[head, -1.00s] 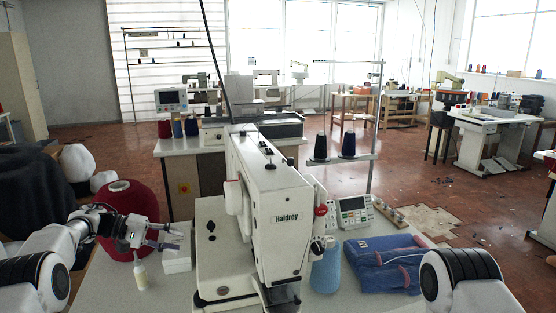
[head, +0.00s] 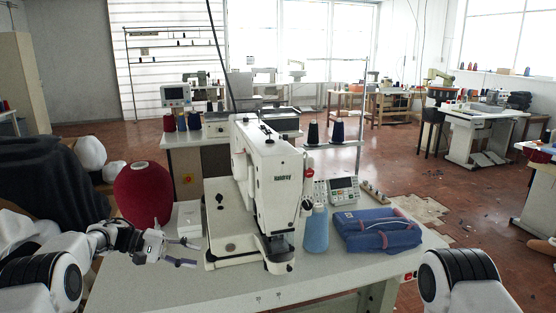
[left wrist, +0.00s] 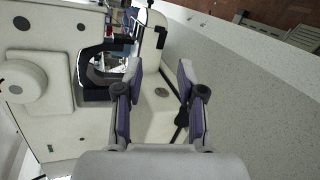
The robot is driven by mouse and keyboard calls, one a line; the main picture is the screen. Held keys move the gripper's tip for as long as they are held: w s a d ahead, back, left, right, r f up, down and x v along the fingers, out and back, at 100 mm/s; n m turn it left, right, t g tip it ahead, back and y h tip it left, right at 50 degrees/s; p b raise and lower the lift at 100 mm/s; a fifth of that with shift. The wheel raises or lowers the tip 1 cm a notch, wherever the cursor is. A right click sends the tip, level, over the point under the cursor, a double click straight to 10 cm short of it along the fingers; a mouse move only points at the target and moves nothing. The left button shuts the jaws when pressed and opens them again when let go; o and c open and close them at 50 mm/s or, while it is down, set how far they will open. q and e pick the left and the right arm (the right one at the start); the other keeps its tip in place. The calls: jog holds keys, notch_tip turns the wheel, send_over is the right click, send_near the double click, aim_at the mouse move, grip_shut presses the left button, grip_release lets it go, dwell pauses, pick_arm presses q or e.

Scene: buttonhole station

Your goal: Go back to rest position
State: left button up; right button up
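My left gripper (head: 188,253) is open and empty. In the head view it hangs over the left front part of the grey table (head: 150,288), left of the white buttonhole machine (head: 268,190). In the left wrist view my left gripper (left wrist: 155,82) shows its two purple-lined fingers spread apart with nothing between them, and the white machine (left wrist: 50,60) lies beyond. My right arm shows only as a white and black link at the lower right of the head view. My right gripper is out of the picture.
A red thread cone (head: 143,195) and a white box (head: 189,218) stand behind my left gripper. A light blue cone (head: 316,230) and a folded blue garment (head: 376,230) lie right of the machine. The table's front strip is clear.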

pick_arm(q)
jog(key=s+d+f+n+t+h, duration=0.2)
jog(key=s+d+f+n+t, duration=0.25)
jog(key=d+f, duration=0.4)
jog(key=s+f+n+t+y, duration=0.2)
jog(key=s+f+n+y, duration=0.35)
jog(key=s+f, duration=0.75)
jog(key=s+a+f+m+g+y, duration=0.2)
jog(key=s+a+m+y, duration=0.1)
jog(key=s, duration=0.7)
jog(key=s+a+f+m+g+y, duration=0.2)
jog(key=s+m, duration=0.4)
jog(key=s, duration=0.4)
jog(key=s+a+f+m+g+y, duration=0.2)
jog(key=s+a+m+g+y, duration=0.2)
jog(key=s, duration=0.6)
jog(key=shift+a+f+m+y, duration=0.25)
jog(key=shift+a+m+y, duration=0.35)
jog(key=shift+a+y, duration=0.2)
